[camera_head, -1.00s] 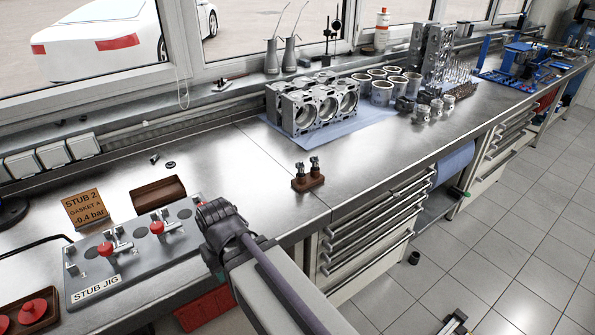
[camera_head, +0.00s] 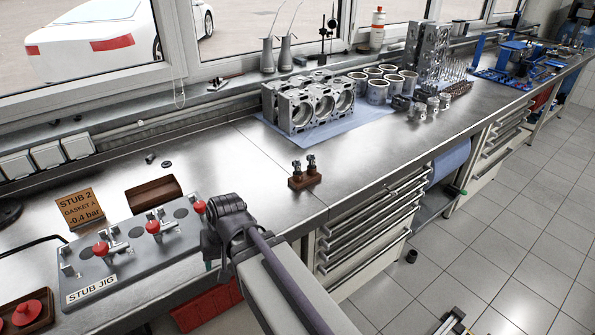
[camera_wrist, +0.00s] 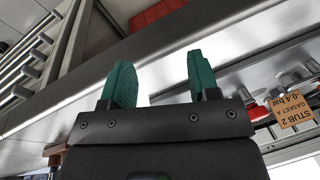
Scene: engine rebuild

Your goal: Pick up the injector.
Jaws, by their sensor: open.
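Two small metal parts (camera_head: 311,164) that look like injectors stand upright side by side in a small brown block (camera_head: 305,181) on the steel bench in the head view. The wrist view shows my gripper (camera_wrist: 160,80) with its two green fingers apart and nothing between them. A piece of brown wood (camera_wrist: 55,150) shows at the lower left of the wrist view, mostly cut off by my gripper.
The stub jig (camera_head: 95,275) with red-knobbed clamps lies left of my wrist. An empty brown tray (camera_head: 153,193) and an orange stub sign (camera_head: 80,208) stand behind it. An engine block (camera_head: 312,108) rests on a blue mat farther back. Bench around the brown block is clear.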

